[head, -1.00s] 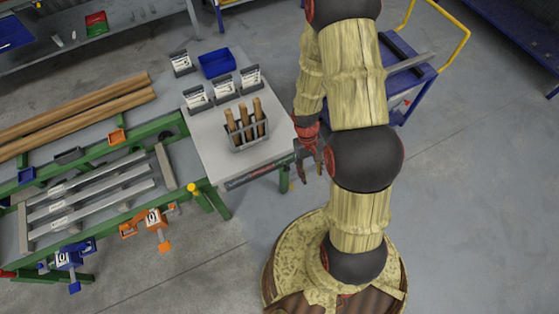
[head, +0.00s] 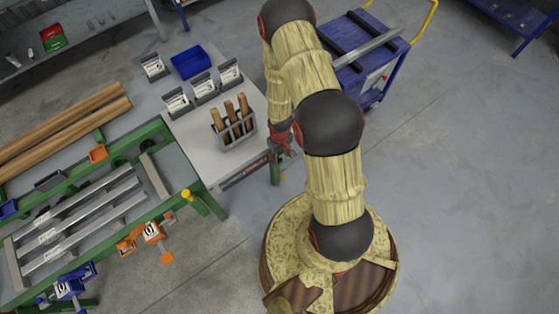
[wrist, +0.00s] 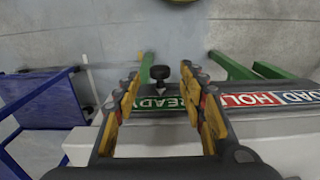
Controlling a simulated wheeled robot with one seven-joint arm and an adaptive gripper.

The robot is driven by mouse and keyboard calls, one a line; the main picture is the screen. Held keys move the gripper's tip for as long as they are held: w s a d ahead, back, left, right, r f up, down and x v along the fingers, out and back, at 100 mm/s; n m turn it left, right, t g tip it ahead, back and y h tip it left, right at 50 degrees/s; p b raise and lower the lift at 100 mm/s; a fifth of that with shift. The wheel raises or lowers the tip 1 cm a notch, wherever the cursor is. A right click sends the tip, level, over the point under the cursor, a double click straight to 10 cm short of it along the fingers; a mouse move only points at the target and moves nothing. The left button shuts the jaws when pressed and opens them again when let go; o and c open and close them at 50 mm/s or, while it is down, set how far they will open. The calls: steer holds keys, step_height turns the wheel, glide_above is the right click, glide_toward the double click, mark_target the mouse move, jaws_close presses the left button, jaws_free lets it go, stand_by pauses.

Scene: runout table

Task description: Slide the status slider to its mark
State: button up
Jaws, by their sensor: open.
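The status slider has a strip along the table's front edge, seen in the head view (head: 245,175) and close up in the wrist view. The strip has a green part reading READY (wrist: 165,103) and, to the right, red and blue parts with white lettering (wrist: 270,98). A small black knob (wrist: 160,73) stands out from the strip by the green part. My gripper (wrist: 166,84) is open, with its yellow-padded fingers on either side of the knob, apparently not touching it. In the head view my gripper (head: 288,150) is at the table's right front corner, partly hidden by my arm.
A rack of wooden-handled tools (head: 233,132), card holders (head: 203,88) and a blue bin (head: 191,62) stand on the grey table. A green-framed stand with metal bars (head: 75,225) is left. A blue trolley (head: 375,75) is beyond my arm. Floor at right is clear.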

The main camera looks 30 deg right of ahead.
mark_target(280, 160)
steer(key=shift+f+b, duration=0.4)
steer(key=shift+f, duration=1.1)
steer(key=shift+c, duration=0.6)
jaws_close()
